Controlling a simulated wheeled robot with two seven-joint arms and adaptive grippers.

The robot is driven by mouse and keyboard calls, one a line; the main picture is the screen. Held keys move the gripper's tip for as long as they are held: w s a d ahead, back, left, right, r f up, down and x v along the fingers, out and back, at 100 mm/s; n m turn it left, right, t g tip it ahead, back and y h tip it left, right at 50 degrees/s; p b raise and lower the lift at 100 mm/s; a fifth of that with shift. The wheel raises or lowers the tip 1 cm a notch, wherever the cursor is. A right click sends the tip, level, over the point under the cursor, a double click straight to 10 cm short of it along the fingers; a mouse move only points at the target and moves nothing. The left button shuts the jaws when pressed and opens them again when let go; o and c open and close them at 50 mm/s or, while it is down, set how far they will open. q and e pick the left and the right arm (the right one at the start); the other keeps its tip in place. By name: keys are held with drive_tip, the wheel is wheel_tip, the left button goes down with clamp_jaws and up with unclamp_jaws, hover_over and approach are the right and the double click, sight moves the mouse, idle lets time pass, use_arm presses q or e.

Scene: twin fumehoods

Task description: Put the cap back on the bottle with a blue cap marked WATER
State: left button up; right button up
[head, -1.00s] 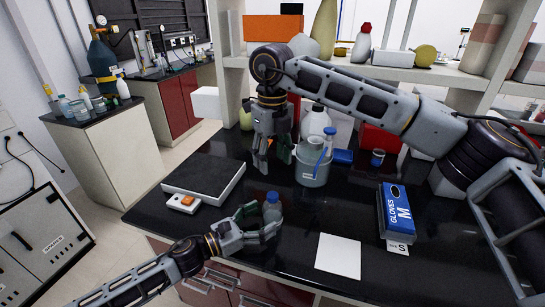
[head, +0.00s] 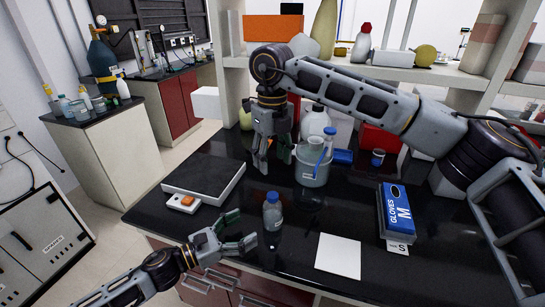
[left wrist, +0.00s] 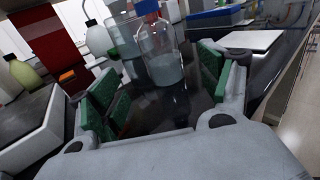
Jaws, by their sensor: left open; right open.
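A small clear bottle (head: 272,217) stands upright on the black bench near the front. A blue cap (head: 272,197) sits on its top; no marking on it is readable. My left gripper (head: 243,231) is open and empty, just left of and in front of the bottle, apart from it. In the left wrist view the bottle (left wrist: 165,68) and its blue cap (left wrist: 147,6) show beyond the open green-padded fingers; the cap's top is cut off. My right gripper (head: 273,158) is open, pointing down over the bench farther back, with nothing visible between its fingers.
A grey bucket (head: 312,170) with bottles stands right of my right gripper. A dark flat plate device (head: 205,178) and a small white box with an orange top (head: 183,202) lie left. A white sheet (head: 338,256) and a blue glove box (head: 396,212) lie right.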

use_arm(q)
drive_tip(key=shift+s+a, duration=0.45)
drive_tip(key=shift+a, duration=0.1)
drive_tip(key=shift+r, duration=0.15)
wheel_tip(320, 180, up, 9)
drive_tip(key=p, duration=0.9)
drive_tip(key=shift+r+p, duration=0.45)
drive_tip(key=shift+p, duration=0.05)
drive_tip(key=shift+a, duration=0.1)
